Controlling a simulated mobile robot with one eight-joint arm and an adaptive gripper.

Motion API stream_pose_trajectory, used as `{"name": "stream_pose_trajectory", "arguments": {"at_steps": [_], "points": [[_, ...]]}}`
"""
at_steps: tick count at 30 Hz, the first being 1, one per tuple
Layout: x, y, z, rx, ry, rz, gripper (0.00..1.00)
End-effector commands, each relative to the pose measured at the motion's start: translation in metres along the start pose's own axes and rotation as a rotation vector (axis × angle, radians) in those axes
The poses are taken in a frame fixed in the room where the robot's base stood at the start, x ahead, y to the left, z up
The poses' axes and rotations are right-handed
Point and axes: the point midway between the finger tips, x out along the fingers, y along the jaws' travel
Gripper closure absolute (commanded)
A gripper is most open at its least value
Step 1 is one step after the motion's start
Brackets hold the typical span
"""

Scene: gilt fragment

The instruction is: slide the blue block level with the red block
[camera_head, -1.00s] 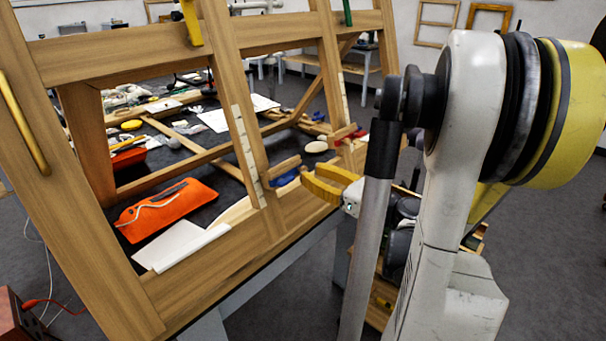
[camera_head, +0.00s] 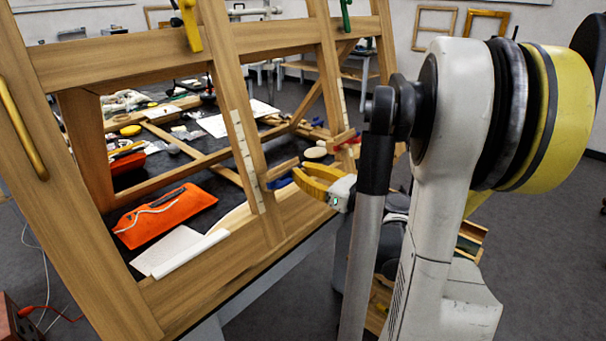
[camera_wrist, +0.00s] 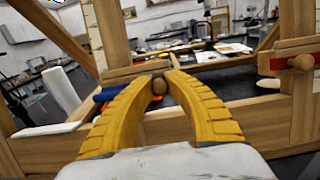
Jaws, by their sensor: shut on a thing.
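The blue block, a short wooden bar (camera_head: 278,171) with a blue part (camera_head: 281,183), sits across the middle upright of the wooden frame. In the wrist view its bar (camera_wrist: 125,73) shows beyond my fingertips, with blue (camera_wrist: 107,95) partly hidden behind the left finger. My yellow gripper (camera_wrist: 159,84) is shut on a small round knob (camera_wrist: 160,87) at the front of that bar. In the wrist view the red block (camera_wrist: 283,47) appears higher in the picture than the blue one.
Pale scale strips (camera_head: 245,160) run along the uprights. The sloping frame (camera_head: 120,60) stands over a dark table with an orange pouch (camera_head: 165,214), white paper and several tools. A yellow clamp (camera_head: 190,25) and a green clamp (camera_head: 346,17) hang on the upper rail.

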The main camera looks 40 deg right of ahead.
Motion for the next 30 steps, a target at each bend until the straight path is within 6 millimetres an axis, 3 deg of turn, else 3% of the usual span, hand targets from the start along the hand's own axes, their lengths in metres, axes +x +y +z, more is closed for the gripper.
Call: {"name": "stream_pose_trajectory", "arguments": {"at_steps": [4,5,6,17,20,30], "points": [[0.000,0.000,-0.001,0.000,0.000,0.001,1.00],[0.000,0.000,-0.001,0.000,0.000,0.001,0.77],[0.000,0.000,-0.001,0.000,0.000,0.001,0.72],[-0.005,0.000,-0.001,0.000,0.000,0.000,0.72],[-0.019,-0.001,-0.001,0.000,0.000,-0.003,0.72],[-0.093,-0.001,-0.001,0.000,0.000,-0.004,0.72]]}}
